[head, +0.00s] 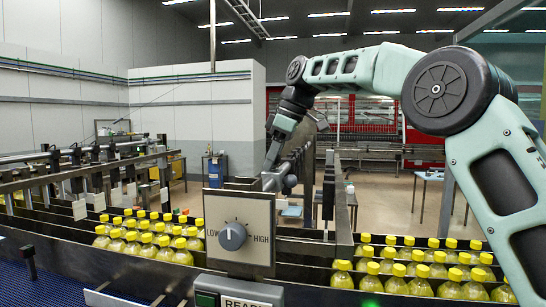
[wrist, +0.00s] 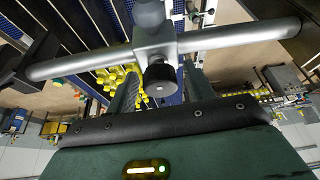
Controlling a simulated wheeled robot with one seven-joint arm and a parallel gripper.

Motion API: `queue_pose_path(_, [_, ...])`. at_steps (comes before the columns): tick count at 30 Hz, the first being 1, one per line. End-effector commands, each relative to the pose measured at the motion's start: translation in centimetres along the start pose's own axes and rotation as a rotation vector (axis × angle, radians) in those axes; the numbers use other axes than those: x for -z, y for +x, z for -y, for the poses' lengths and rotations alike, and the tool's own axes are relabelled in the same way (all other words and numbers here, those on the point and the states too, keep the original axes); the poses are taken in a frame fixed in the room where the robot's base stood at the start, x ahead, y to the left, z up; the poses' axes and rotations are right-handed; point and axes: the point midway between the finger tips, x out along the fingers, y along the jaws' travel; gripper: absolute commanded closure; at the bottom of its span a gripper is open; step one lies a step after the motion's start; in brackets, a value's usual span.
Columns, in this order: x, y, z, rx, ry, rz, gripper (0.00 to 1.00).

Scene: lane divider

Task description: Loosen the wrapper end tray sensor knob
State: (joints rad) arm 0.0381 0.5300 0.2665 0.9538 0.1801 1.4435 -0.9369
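In the wrist view a short black round knob (wrist: 160,82) sits on a grey cross clamp (wrist: 155,40) that grips a horizontal metal rod (wrist: 228,40). My gripper (wrist: 160,92) has its two dark ribbed fingers apart, one on each side of the knob in the picture. Nothing is seen between them except the knob; whether they touch it I cannot tell. In the head view my gripper (head: 273,155) points down at the grey clamp area behind the panel, and the fingertips there are small and partly hidden.
A LOW–HIGH dial (head: 232,236) on a panel stands in front, above a READY box (head: 240,290). Yellow-capped bottles (head: 150,240) fill lanes on the left, and more bottles (head: 420,270) stand on the right. Metal rails run beside the clamp. Open floor lies behind.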

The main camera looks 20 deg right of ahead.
Motion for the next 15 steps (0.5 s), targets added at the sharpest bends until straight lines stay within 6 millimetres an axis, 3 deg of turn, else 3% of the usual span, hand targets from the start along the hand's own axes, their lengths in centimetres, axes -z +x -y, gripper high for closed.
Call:
queue_pose_path(10, [0.1, -0.4, 0.0, -0.004, -0.001, -0.004, 0.45])
queue_pose_path(15, [0.1, -2.4, -0.1, -0.006, -0.002, -0.006, 0.45])
